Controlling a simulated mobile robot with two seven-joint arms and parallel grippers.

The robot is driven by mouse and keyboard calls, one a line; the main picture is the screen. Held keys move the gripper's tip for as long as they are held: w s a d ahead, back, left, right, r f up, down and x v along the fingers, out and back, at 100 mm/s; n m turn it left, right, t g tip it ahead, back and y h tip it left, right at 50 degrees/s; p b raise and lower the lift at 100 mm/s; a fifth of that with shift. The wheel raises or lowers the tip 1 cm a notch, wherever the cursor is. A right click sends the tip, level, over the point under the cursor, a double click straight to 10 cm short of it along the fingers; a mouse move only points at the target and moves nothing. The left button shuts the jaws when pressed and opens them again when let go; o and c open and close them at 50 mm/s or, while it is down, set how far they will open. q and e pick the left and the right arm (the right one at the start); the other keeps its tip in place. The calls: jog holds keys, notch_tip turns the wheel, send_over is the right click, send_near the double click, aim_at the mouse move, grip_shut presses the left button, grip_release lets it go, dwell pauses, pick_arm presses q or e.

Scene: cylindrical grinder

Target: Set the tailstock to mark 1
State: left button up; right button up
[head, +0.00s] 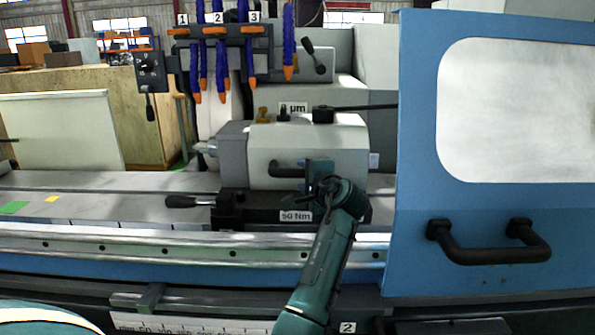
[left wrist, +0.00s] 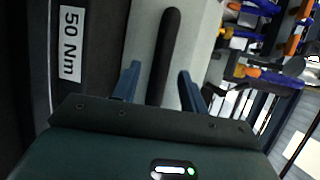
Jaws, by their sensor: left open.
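The tailstock (head: 262,150), a light grey and dark grey block, stands on the machine table in the middle of the head view. A black bar handle (head: 286,170) is on its front; it also shows in the left wrist view (left wrist: 168,45). My left gripper (head: 304,174) is at the right part of this handle. In the left wrist view its two blue fingers (left wrist: 159,70) are open, one on each side of the bar, with gaps between. A black clamp lever (head: 190,201) points left at the tailstock's foot, beside a "50 Nm" label (head: 296,216). My right gripper is not in view.
A blue door (head: 418,150) with a black handle (head: 490,250) stands close on the right. Blue coolant hoses (head: 221,65) hang above, numbered 1 to 3. A ruler scale (head: 190,324) lies along the lower front. The table (head: 100,190) left of the tailstock is mostly clear.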

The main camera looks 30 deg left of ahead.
aim_at(293, 162)
pick_arm(q)
jog(key=x, duration=0.5)
grip_shut()
dwell(0.4)
